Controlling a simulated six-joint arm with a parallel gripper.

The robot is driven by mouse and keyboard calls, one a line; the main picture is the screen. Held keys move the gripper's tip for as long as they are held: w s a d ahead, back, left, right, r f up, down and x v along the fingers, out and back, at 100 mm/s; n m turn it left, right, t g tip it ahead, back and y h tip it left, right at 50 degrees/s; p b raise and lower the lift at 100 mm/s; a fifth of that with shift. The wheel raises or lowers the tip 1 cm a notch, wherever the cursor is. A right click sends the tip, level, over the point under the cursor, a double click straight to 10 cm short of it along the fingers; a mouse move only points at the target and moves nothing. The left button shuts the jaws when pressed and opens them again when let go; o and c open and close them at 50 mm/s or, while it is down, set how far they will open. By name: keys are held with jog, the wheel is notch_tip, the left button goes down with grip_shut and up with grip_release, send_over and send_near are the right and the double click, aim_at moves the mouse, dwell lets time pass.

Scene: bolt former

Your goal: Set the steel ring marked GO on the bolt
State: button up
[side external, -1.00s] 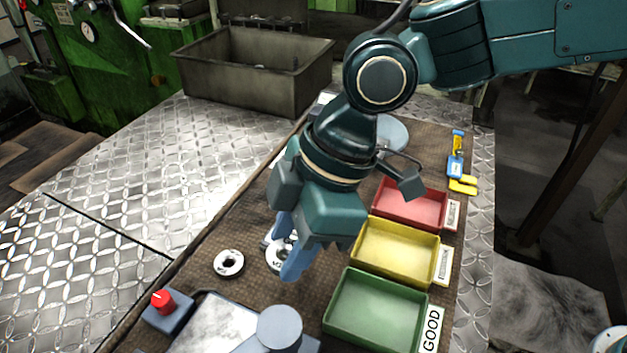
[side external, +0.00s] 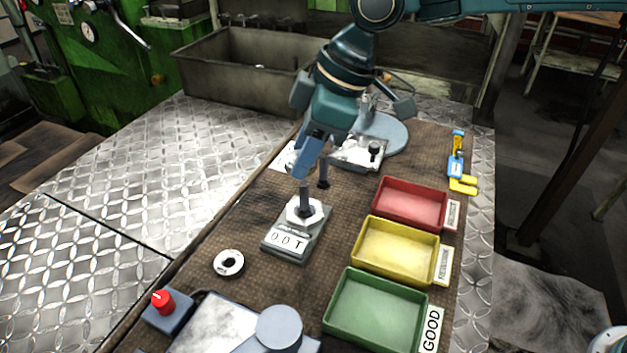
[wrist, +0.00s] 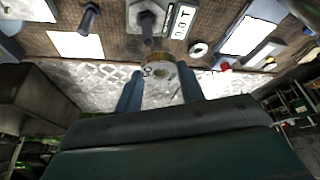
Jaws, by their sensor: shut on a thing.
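A dark bolt (side external: 305,196) stands upright in a pale hexagonal seat on a small grey stand (side external: 290,248) with a white label plate. In the wrist view the bolt (wrist: 148,27) is just beyond the held ring. My gripper (side external: 308,162) is above and slightly behind the bolt, apart from it. In the wrist view my gripper (wrist: 160,88) is shut on the steel ring (wrist: 160,72), with the ring's lettered face toward the camera. The lettering is too small to read fully. In the side view the fingers hide the ring.
Another ring (side external: 228,263) lies on the mat at left. A second dark bolt (side external: 323,172) stands behind the stand. Red (side external: 411,203), yellow (side external: 397,250) and green (side external: 376,308) bins line the right. A red knob (side external: 162,301) is at front left.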

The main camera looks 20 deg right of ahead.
aim_at(308, 184)
jog(key=shift+w+d+r, duration=0.15)
jog(key=shift+w+d, duration=0.2)
jog(key=shift+w, duration=0.15)
jog(key=shift+f, duration=1.85)
jog(key=shift+f, duration=0.55)
dwell(0.5)
jog(key=o, duration=1.1)
jog(key=shift+o, duration=0.2)
jog(key=shift+r, duration=0.15)
